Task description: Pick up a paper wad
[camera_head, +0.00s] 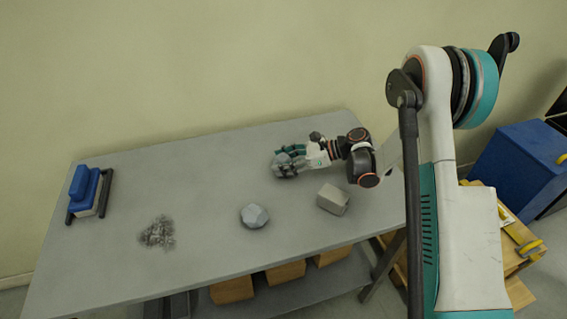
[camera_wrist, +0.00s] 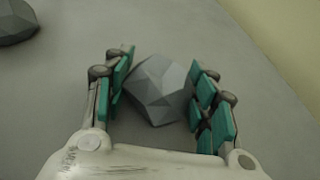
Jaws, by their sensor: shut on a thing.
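A grey faceted paper wad (camera_wrist: 160,90) sits between the teal fingers of my gripper (camera_wrist: 157,92) in the wrist view. The fingers are shut on it, one set on each side. In the head view my gripper (camera_head: 287,159) is over the back middle of the grey table, with the wad (camera_head: 282,168) at its fingertips. I cannot tell whether the wad still touches the table. A second similar faceted wad (camera_head: 254,215) lies on the table nearer the front; a dark faceted lump (camera_wrist: 14,22) shows at the wrist view's top left corner.
The table (camera_head: 215,170) also carries a pale block (camera_head: 333,199) at the right, a pile of grey scraps (camera_head: 157,233) at the left and a blue block in a dark holder (camera_head: 88,190) at the far left. The wall is close behind. The back middle left is clear.

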